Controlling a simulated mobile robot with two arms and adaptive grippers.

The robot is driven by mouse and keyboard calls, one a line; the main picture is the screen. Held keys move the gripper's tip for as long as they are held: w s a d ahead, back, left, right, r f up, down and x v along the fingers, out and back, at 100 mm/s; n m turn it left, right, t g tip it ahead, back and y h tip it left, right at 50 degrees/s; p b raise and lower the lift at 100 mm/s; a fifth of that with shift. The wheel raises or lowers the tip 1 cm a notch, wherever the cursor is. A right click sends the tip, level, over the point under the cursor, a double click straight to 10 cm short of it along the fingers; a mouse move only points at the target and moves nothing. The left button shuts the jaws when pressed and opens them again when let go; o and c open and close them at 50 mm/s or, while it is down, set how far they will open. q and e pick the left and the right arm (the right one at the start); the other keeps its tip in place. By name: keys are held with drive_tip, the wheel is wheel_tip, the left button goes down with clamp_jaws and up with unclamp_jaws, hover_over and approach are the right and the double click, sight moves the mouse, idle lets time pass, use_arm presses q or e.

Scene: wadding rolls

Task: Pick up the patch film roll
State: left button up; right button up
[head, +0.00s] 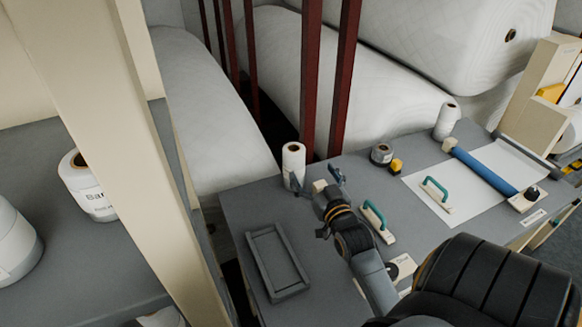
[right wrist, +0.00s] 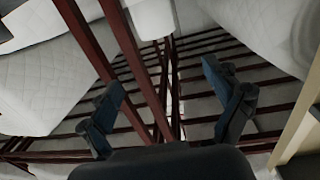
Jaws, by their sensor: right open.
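A white roll (head: 293,165) stands upright near the back left of the grey table, and a second white roll (head: 447,120) stands at the back right. I cannot read a label on either, so I cannot tell which is the patch film roll. My right gripper (head: 317,179) is open and empty over the table, just right of and in front of the nearer roll. In the right wrist view, the open fingers (right wrist: 165,98) point past the table's back, and a white roll (right wrist: 153,18) shows at the top, beyond the fingertips. My left gripper is not in view.
A grey tray (head: 274,262) lies at the table's left front. Teal-handled tools (head: 377,222), a tape roll (head: 381,154), a yellow item (head: 396,166) and a blue roller (head: 482,170) lie to the right. Red posts (head: 344,80) rise behind the table. A shelf (head: 60,250) holds labelled rolls (head: 88,186).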

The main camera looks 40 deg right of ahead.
drive_tip(key=b, duration=0.4)
approach(298, 161)
drive_tip(key=x, duration=0.2)
drive_tip(key=p+x, duration=0.1)
drive_tip(key=x, duration=0.2)
drive_tip(key=p+x, duration=0.1)
drive_tip(key=x, duration=0.2)
drive_tip(key=shift+f, duration=0.25)
drive_tip(key=shift+w+d, duration=0.15)
drive_tip(key=shift+w, duration=0.05)
drive_tip(key=shift+w+d+r+p, duration=0.15)
drive_tip(key=shift+w+r+p, duration=0.05)
drive_tip(key=shift+w+p, duration=0.3)
drive_tip(key=p+x, duration=0.1)
drive_tip(key=x, duration=0.2)
drive_tip(key=shift+w+f, duration=0.2)
drive_tip(key=shift+w+d+f, duration=0.1)
drive_tip(key=shift+w+d, duration=0.05)
drive_tip(key=shift+w, duration=0.2)
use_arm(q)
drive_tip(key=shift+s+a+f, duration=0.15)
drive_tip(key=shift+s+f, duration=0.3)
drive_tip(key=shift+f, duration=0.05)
use_arm(e)
drive_tip(key=shift+s, duration=0.1)
